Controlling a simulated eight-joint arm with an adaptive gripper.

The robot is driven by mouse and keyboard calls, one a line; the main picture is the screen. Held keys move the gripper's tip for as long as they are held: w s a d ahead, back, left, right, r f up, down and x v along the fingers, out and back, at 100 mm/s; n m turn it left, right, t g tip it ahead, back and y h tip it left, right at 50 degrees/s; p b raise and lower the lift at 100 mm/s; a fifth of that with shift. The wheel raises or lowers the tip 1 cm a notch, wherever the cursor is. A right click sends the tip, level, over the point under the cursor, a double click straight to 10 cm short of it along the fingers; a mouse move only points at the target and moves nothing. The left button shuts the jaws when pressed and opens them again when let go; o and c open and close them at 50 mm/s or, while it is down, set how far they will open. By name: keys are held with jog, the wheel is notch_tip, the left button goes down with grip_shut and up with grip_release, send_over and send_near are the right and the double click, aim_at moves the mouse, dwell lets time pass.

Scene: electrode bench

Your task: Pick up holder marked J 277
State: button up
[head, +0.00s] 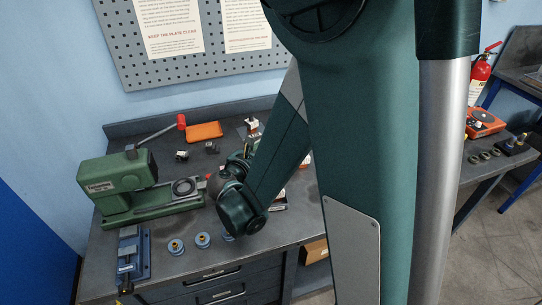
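No marking J 277 can be read on anything in the head view, so I cannot tell which piece is that holder. Small candidates on the bench are a dark block with a pale top (182,155), a dark block (211,147) and a white-and-dark piece (251,125). My gripper (246,152) appears mostly hidden behind my green wrist, over the middle of the bench near the white-and-dark piece. Its fingers are too small and covered to show whether they are open or hold anything.
A green machine (120,185) stands at the left, with a blue vise (131,255) in front. Blue round pieces with brass centres (203,239) sit near the front edge. An orange case (204,131) lies at the back. My arm covers the right part of the bench.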

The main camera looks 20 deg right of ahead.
jog(key=shift+w+d+f, duration=0.1)
jog(key=shift+w+d, duration=0.1)
dwell(0.5)
jog(key=c, duration=1.2)
jog(key=shift+r+p, duration=1.6)
jog(key=shift+r, duration=3.45)
